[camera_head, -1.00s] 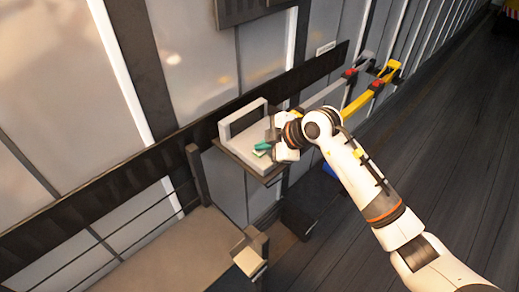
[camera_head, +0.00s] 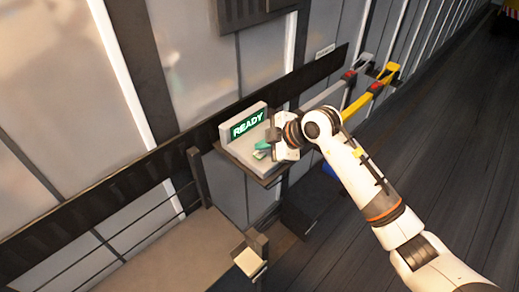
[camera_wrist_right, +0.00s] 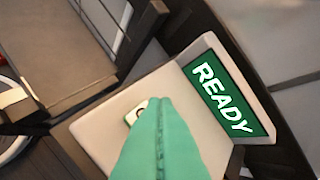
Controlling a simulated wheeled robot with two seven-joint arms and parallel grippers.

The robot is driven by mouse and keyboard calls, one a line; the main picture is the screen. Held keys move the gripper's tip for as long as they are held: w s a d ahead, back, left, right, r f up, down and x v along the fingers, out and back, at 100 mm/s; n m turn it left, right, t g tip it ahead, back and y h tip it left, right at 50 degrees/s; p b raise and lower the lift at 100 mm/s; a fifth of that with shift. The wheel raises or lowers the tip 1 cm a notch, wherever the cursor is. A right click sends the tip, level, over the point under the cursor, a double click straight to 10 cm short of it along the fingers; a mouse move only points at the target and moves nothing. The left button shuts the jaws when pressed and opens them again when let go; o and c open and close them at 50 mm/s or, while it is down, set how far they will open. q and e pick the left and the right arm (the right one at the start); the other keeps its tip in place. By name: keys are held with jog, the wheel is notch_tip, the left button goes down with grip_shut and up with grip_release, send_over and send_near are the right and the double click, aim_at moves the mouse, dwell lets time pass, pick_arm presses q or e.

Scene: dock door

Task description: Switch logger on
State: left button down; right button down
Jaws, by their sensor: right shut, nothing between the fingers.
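The logger (camera_head: 237,151) is a light grey, L-shaped unit on a small dark shelf fixed to the wall rail. Its upright screen (camera_head: 247,124) is green and reads "READY"; the screen also fills the right of the right wrist view (camera_wrist_right: 219,97). My right gripper (camera_head: 262,151) is over the logger's flat base, its green fingers shut with nothing between them. In the right wrist view the fingers (camera_wrist_right: 160,130) point at a small white and green button (camera_wrist_right: 136,112), which they partly cover. I cannot tell whether they touch it. My left gripper is not in view.
A dark rail (camera_head: 110,186) runs along the panelled wall. Grey and yellow bars with red parts (camera_head: 376,87) stick out right of the shelf. A post with a pale block (camera_head: 249,262) stands below.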

aim_at(264, 155)
jog(key=shift+r, duration=0.15)
notch_tip(264, 155, up, 5)
jog(key=p, duration=0.4)
jog(key=shift+p, duration=0.3)
dwell(0.6)
